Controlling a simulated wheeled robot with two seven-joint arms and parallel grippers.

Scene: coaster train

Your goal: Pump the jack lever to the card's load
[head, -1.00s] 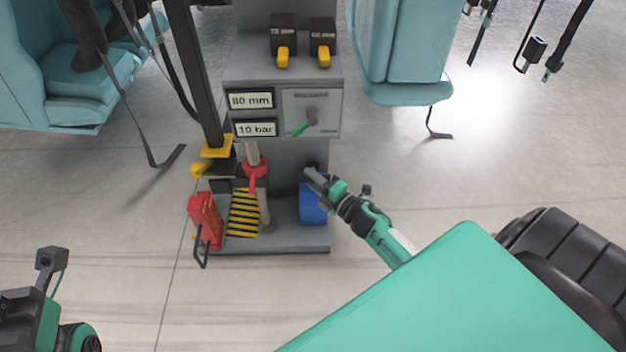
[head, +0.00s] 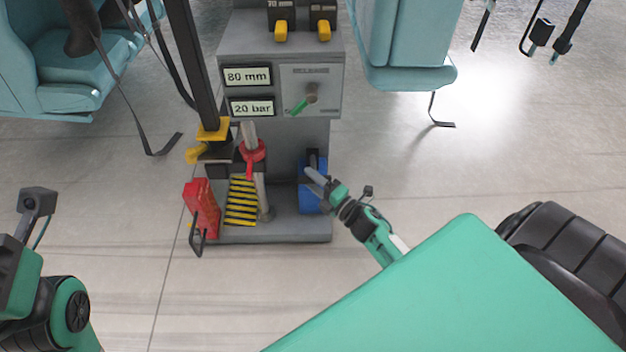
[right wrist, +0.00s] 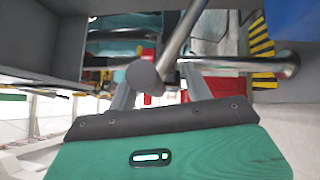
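The grey jack stand has two readouts, "80 mm" (head: 247,76) and "20 bar" (head: 252,107). In the right wrist view, a grey round end (right wrist: 142,76) and metal rod lie between or before the two fingers. Whether they grip it is unclear. My left arm shows at lower left, its fingers out of frame. I cannot identify a card.
A red box (head: 202,208) with a black handle stands left of the yellow-black striped plate (head: 241,200). A dark post rises at left by a yellow collar (head: 213,130). Teal seats (head: 405,45) with hanging straps flank the stand.

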